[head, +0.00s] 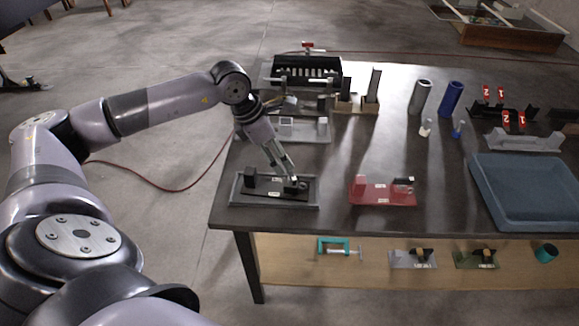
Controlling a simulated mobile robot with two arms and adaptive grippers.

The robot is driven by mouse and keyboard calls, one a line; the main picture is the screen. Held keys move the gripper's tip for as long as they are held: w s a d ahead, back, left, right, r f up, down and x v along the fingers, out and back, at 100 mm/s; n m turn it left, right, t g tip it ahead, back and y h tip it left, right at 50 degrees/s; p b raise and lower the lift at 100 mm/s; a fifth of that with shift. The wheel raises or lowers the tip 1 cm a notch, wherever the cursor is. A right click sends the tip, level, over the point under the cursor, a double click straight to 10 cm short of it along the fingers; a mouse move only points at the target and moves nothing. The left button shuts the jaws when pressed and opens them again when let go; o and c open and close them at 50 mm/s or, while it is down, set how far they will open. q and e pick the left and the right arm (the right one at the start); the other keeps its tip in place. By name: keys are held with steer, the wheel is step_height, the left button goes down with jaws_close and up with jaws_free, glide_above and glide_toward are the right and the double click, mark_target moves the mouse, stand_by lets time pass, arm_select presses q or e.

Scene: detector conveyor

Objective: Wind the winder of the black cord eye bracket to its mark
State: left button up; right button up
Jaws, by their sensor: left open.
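The black cord eye bracket (268,190) sits in a grey tray (245,204) at the front left corner of the dark table. It has a black upright block (250,176) at its left end and a small dark part with a light top at its right end, which looks like the winder (293,184). My left gripper (286,172) points down over this right end, fingers apart and close around or just above the part. I cannot tell whether they touch it. The mark is too small to make out. My right gripper is out of view.
A red bracket (383,192) stands to the right, then a blue-grey bin (530,222). Behind are a grey fixture (318,132), a wooden stand (357,106), a grey cylinder (420,97) and a blue cylinder (451,98). The table between the two brackets is clear.

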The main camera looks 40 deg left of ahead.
mark_target(291, 173)
arm_select(q)
steer(key=p+x, duration=0.1)
steer(key=x, duration=0.7)
steer(key=c, duration=1.2)
steer(key=shift+o, duration=0.2)
steer(key=shift+w, duration=0.1)
